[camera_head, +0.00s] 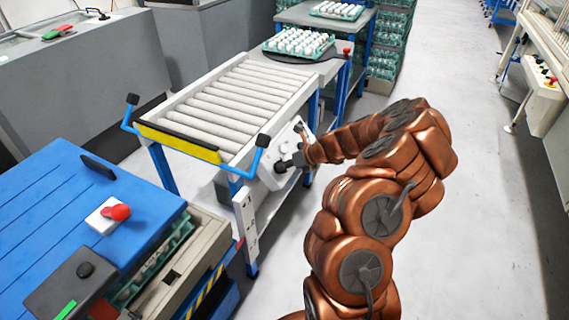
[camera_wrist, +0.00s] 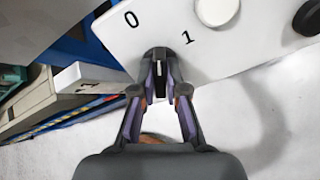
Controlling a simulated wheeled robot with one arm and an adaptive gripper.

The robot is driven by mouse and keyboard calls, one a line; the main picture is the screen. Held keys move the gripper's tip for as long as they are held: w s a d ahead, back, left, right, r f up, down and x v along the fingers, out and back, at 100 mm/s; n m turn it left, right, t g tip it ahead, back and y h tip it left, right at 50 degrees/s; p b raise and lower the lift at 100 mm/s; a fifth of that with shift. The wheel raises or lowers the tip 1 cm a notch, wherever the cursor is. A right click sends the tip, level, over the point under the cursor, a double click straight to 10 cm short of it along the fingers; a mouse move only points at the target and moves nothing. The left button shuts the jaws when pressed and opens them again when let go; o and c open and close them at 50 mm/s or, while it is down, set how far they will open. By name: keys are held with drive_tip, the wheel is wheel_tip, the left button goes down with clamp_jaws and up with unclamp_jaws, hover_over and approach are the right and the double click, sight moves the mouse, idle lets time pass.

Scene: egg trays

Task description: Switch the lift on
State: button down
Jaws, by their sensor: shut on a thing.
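A white control panel (camera_head: 268,176) is mounted on the side of the roller conveyor. In the wrist view the panel (camera_wrist: 235,45) carries a dark rotary switch (camera_wrist: 159,60) with the marks 0 and 1 above it. The 0 is at upper left and the 1 at upper right. A pale line on the switch looks about upright, between the two marks. My gripper (camera_wrist: 159,84) is shut on the switch, with its fingers on both sides of it. In the head view my gripper (camera_head: 293,160) reaches the panel from the right.
A white button (camera_wrist: 217,10) and a black knob (camera_wrist: 308,17) sit on the panel right of the switch. The roller conveyor (camera_head: 178,113) stands behind, with an egg tray (camera_head: 298,56) at its far end. A blue table (camera_head: 60,205) is at left. Floor at right is clear.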

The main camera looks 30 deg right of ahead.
drive_tip(key=shift+a+m+p, duration=0.15)
drive_tip(key=shift+m+p, duration=1.2)
drive_tip(key=shift+p, duration=1.25)
drive_tip(key=shift+a+m+p, duration=0.1)
drive_tip(key=shift+m+p, duration=1.25)
drive_tip(key=shift+p, duration=1.25)
drive_tip(key=shift+m+p, duration=1.7)
drive_tip(key=shift+p, duration=0.45)
drive_tip(key=shift+m+p, duration=1.5)
drive_tip(key=c, duration=1.1)
unclamp_jaws()
drive_tip(key=shift+f+m, duration=0.1)
drive_tip(key=shift+m, duration=0.3)
drive_tip(key=shift+d, duration=0.2)
